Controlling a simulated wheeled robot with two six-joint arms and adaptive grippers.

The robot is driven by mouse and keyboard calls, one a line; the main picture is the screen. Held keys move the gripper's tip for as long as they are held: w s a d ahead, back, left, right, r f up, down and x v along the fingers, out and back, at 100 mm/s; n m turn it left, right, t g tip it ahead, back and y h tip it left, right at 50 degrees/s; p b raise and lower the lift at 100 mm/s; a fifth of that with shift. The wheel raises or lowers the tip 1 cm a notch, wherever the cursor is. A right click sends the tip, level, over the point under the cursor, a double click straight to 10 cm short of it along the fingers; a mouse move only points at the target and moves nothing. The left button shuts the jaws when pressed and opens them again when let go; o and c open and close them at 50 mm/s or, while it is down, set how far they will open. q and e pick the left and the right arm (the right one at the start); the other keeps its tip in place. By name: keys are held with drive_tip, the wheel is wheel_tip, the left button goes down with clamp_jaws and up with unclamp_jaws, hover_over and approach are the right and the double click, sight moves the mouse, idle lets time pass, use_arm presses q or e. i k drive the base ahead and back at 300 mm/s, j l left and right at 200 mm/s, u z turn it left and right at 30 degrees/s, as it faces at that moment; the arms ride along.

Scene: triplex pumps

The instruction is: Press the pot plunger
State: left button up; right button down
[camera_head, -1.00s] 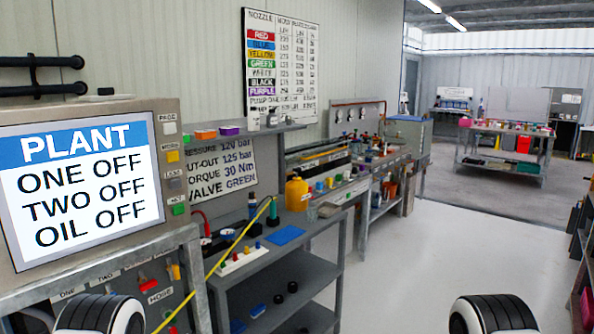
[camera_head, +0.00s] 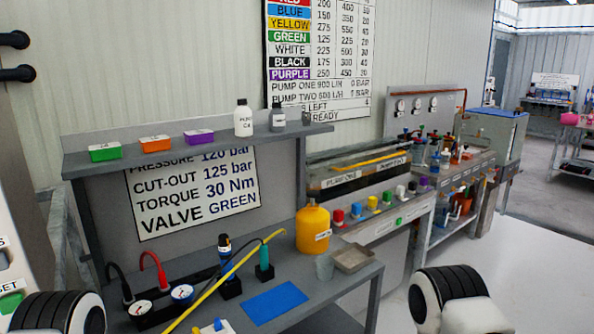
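I cannot make out for certain which thing is the pot plunger. A yellow-orange container (camera_head: 313,230) with a short top and a white label stands upright at the right part of the grey bench (camera_head: 345,285). Only black-and-white parts of my arms show at the bottom corners. Neither gripper is in view.
A blue mat (camera_head: 275,302) lies on the bench. A yellow hose (camera_head: 222,280) crosses it, near two gauges (camera_head: 182,293). Above, a shelf (camera_head: 200,146) holds coloured bins and two bottles. A pump bench (camera_head: 380,215) stands right. The floor at right is clear.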

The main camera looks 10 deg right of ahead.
sight(313, 194)
drive_tip(key=i+l+u, duration=0.1)
drive_tip(key=i+l, duration=0.15)
drive_tip(key=i+l+u, duration=0.1)
drive_tip(key=l, duration=0.3)
drive_tip(key=i+l+u, duration=0.1)
drive_tip(key=i+l, duration=0.2)
